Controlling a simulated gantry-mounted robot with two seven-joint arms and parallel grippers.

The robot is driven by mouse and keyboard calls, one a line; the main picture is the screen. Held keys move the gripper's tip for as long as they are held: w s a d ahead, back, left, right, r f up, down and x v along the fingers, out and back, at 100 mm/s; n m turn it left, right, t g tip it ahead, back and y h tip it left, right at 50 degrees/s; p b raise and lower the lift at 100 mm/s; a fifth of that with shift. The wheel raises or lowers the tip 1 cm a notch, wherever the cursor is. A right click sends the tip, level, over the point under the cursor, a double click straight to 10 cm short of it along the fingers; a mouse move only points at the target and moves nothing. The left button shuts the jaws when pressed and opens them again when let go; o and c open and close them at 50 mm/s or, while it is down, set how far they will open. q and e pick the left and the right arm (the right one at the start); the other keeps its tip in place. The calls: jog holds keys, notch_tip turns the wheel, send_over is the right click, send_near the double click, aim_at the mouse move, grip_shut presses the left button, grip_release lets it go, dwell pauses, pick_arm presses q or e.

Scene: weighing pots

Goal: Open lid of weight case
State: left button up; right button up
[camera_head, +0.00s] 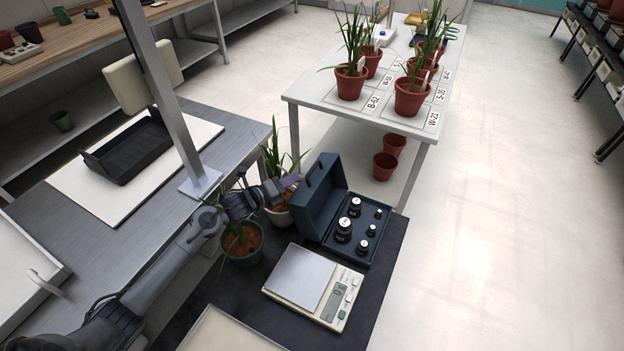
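The weight case (343,226) is a dark blue box on the dark bench top. Its lid (319,196) stands raised on the case's left side, with a handle on its upper edge. My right gripper is out of view.
A digital scale (313,286) lies in front of the case. A potted plant (242,242) and a white-potted plant (278,214) stand close to my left arm. A white table (330,98) with red-potted plants stands behind. A grey post (175,110) rises at left.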

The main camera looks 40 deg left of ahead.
aim_at(313, 168)
pick_arm(q)
jog(key=b+x, duration=0.3)
jog(key=x, duration=0.6)
jog(key=shift+w+f, duration=0.15)
jog(key=shift+b+x, duration=0.4)
jog(key=shift+x, duration=0.4)
grip_shut()
